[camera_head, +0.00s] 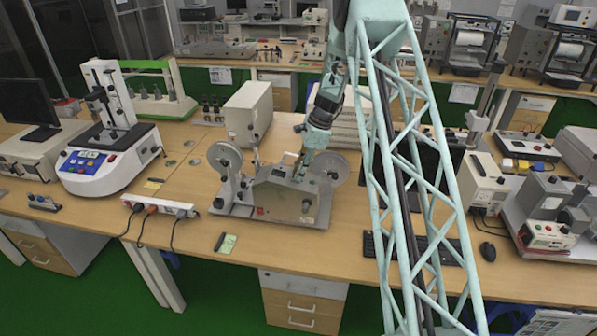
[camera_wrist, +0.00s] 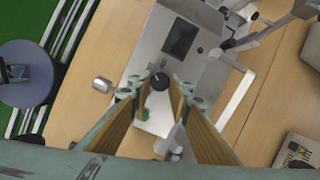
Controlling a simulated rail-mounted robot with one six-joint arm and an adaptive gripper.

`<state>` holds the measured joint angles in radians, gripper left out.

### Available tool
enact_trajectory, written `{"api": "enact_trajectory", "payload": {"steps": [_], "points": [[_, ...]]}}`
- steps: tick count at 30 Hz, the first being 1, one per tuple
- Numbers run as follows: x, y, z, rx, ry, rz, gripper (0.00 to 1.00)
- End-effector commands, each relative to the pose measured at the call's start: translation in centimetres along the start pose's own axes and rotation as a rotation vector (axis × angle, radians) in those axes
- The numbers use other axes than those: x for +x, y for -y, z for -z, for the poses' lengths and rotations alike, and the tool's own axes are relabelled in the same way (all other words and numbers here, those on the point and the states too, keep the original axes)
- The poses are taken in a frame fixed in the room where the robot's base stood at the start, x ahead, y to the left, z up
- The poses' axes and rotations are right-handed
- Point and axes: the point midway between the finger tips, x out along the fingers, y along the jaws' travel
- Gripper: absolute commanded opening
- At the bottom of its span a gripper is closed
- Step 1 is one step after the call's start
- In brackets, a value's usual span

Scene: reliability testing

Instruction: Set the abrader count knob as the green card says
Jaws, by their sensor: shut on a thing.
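My gripper (camera_head: 301,168) is at the grey machine with two round wheels (camera_head: 275,200) on the middle bench, and partly hides its top. In the wrist view my gripper's fingers (camera_wrist: 162,82) stand on either side of a small black knob (camera_wrist: 160,81) with a pale pointer mark, and are shut on it. The knob is on a light grey panel (camera_wrist: 150,50) with a dark window. The green card (camera_head: 228,243) lies on the bench front, left of the machine, beside a small dark item. Its writing is too small to read.
A power strip (camera_head: 158,206) with cables lies left of the machine. A pale box (camera_head: 248,112) stands behind it. A keyboard (camera_head: 415,248) and mouse (camera_head: 487,251) lie to the right, partly behind my arm. The bench front near the card is mostly clear.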

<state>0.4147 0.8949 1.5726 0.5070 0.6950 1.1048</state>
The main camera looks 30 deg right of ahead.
Motion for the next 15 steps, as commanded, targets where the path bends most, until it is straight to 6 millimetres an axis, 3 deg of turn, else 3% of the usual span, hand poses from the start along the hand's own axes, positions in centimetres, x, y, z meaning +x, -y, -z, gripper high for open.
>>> {"api": "enact_trajectory", "payload": {"steps": [15], "points": [[-0.27, -0.18, -0.08, 0.465, 0.0, 0.055, 0.07]]}}
